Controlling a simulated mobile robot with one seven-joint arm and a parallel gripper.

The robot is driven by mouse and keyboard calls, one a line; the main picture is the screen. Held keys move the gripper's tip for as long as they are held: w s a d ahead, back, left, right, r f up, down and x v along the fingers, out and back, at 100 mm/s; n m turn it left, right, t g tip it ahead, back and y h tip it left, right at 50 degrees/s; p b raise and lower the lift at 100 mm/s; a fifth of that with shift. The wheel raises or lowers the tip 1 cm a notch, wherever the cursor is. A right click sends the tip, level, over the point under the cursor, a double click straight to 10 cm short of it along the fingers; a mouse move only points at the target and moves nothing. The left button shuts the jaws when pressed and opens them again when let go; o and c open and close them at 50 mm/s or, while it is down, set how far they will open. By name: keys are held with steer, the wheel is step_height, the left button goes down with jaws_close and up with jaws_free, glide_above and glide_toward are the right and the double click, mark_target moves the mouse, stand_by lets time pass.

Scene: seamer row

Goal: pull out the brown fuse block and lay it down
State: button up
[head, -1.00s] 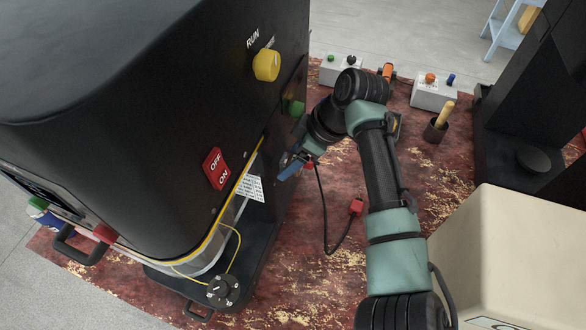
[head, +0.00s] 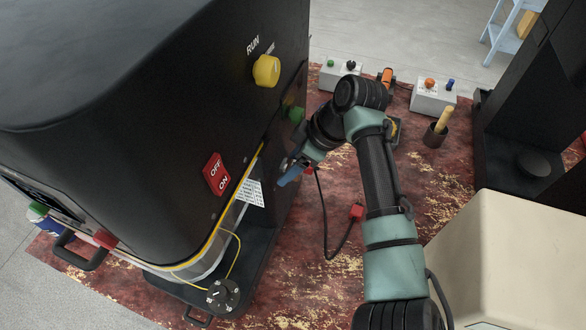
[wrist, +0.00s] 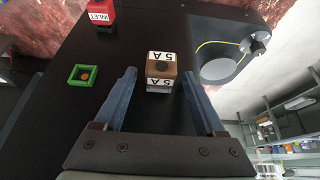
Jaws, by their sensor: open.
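The brown fuse block (wrist: 160,68), with white "5 A" labels, sits on the dark face of the machine in the wrist view. My gripper (wrist: 159,78) is open, its two blue fingers on either side of the block. A gap shows between the block and each finger. In the head view my gripper (head: 289,178) is beside the right side of the black machine (head: 150,120). The block is hidden in that view.
A green-framed square (wrist: 84,76) with an orange centre and a red "INLET" part (wrist: 100,14) are on the same face. A black cable with a red plug (head: 356,212) hangs below my arm.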

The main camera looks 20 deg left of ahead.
steer(key=shift+c, duration=0.3)
jaws_close()
stand_by(0.3)
steer(key=shift+d, duration=0.1)
steer(key=shift+d, duration=2.9)
steer(key=shift+f, duration=0.1)
